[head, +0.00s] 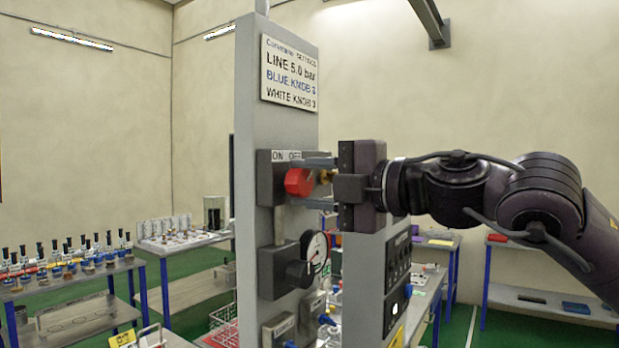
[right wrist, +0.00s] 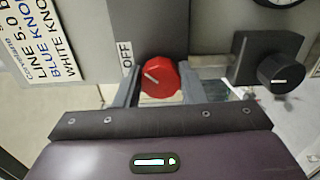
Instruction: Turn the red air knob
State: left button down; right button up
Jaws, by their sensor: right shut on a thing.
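The red air knob (head: 299,181) sits on a dark box on the grey upright panel, under an ON / OFF label (head: 287,156). In the right wrist view the knob (right wrist: 160,78) shows a white pointer line aimed up and to the left, with OFF (right wrist: 126,58) printed beside it. My right gripper (head: 318,183) reaches in from the right, and its two fingers lie on either side of the knob, shut on it. The right wrist view shows the same fingers (right wrist: 158,84) flanking the knob. My left gripper is not in view.
A black knob (head: 299,273) and a pressure gauge (head: 317,252) are below the red knob. A settings sign (head: 288,73) is above. A second dark control panel (head: 397,280) stands close under my right arm.

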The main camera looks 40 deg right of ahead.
jog(key=shift+m, duration=0.3)
jog(key=o, duration=1)
jog(key=shift+s+d+f+b, duration=0.1)
jog(key=shift+s+d+b, duration=0.05)
jog(key=shift+s+b, duration=0.2)
jog(key=b+v, duration=0.4)
jog(key=v, duration=0.3)
jog(key=shift+s+b, duration=0.1)
jog(key=shift+b, duration=0.2)
